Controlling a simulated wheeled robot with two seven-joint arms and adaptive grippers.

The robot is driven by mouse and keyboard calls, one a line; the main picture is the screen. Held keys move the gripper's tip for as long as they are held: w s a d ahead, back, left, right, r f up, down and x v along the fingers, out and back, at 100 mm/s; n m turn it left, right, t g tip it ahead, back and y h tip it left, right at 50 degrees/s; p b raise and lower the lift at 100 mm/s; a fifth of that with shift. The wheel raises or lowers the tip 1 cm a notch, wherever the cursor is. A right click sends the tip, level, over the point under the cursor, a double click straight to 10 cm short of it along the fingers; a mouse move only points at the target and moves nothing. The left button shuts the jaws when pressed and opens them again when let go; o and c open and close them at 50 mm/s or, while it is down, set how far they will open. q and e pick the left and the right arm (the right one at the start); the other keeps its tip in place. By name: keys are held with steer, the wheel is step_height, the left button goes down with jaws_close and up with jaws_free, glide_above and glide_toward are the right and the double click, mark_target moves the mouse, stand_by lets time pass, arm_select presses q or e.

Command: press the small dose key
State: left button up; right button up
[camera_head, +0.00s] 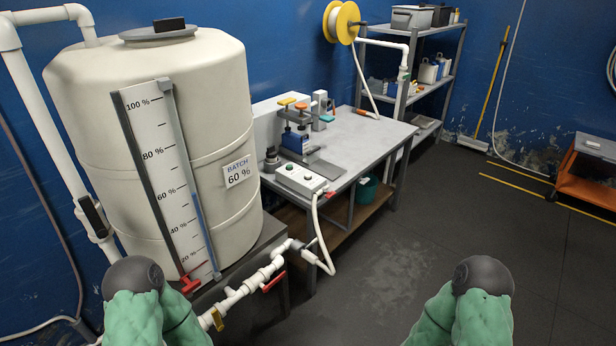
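A white control box (300,178) sits at the near left edge of the grey workbench (362,137). Small round keys and a green spot show on its top face. They are too small to tell which is the small dose key. The big cream tank (150,140) stands left of the bench, with a percent scale (165,180) and a label (238,171) reading "BATCH 60 %". Parts of my two arms, green with dark round caps, show at the bottom edge, well apart from the box. Neither gripper shows.
On the bench are a blue device (296,140) with orange and yellow handles and a grey plate. White pipes with a red valve handle (273,282) and a hose (322,240) run in front. A shelf rack (425,85) and an orange cart (588,180) stand behind. The middle floor is clear.

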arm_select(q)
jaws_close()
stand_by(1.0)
